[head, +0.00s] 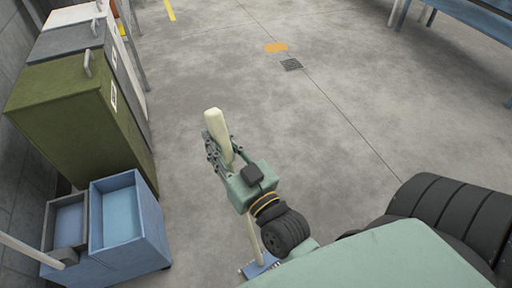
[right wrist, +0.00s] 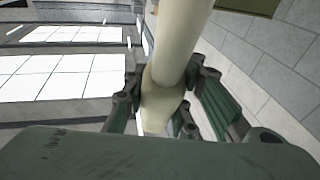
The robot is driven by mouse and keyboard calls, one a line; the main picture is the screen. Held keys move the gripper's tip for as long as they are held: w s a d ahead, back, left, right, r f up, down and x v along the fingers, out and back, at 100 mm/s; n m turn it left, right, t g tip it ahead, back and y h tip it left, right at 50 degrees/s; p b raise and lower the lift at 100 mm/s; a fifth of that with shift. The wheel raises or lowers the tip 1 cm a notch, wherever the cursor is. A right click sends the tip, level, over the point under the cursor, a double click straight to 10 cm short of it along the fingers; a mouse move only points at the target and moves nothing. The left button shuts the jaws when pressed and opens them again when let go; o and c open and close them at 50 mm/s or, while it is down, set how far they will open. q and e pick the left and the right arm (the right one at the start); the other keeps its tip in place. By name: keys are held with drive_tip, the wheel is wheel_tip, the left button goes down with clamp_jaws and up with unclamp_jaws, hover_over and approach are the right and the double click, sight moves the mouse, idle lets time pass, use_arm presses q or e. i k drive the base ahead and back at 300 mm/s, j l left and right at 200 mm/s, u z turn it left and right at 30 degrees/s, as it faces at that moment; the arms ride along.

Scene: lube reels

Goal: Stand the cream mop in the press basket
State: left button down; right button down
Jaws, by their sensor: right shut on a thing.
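The cream mop (head: 214,124) is held upright or nearly so in my right gripper (head: 225,154), with its thick cream top above the fingers. Its paler shaft shows below my wrist, down to a blue part near the floor, partly hidden by my arm. In the right wrist view the cream shaft (right wrist: 183,45) passes between the fingers of my right gripper (right wrist: 160,100), which are shut on it. The press basket (head: 68,222) seems to be the smaller grey-blue compartment of the blue bucket (head: 135,258), left of the mop and apart from it. My left gripper is out of view.
An olive cabinet (head: 75,120) and a grey one (head: 70,40) stand along the left wall, behind the bucket. A pale lever (head: 30,248) sticks out at the bucket's left. The concrete floor between is clear.

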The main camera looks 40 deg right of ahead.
sight(71, 228)
drive_tip(key=i+l+u, duration=0.15)
drive_tip(key=u, duration=1.4)
drive_tip(key=l+u, duration=0.35)
drive_tip(key=k+l+u, duration=0.1)
drive_tip(key=l+u, duration=0.25)
drive_tip(key=l, duration=0.15)
drive_tip(key=k+l+u, duration=0.1)
drive_tip(key=l+u, duration=0.25)
drive_tip(key=k+l, duration=0.15)
drive_tip(key=l, duration=0.25)
drive_tip(key=k+l, duration=0.1)
drive_tip(key=l, duration=0.35)
drive_tip(key=u, duration=0.05)
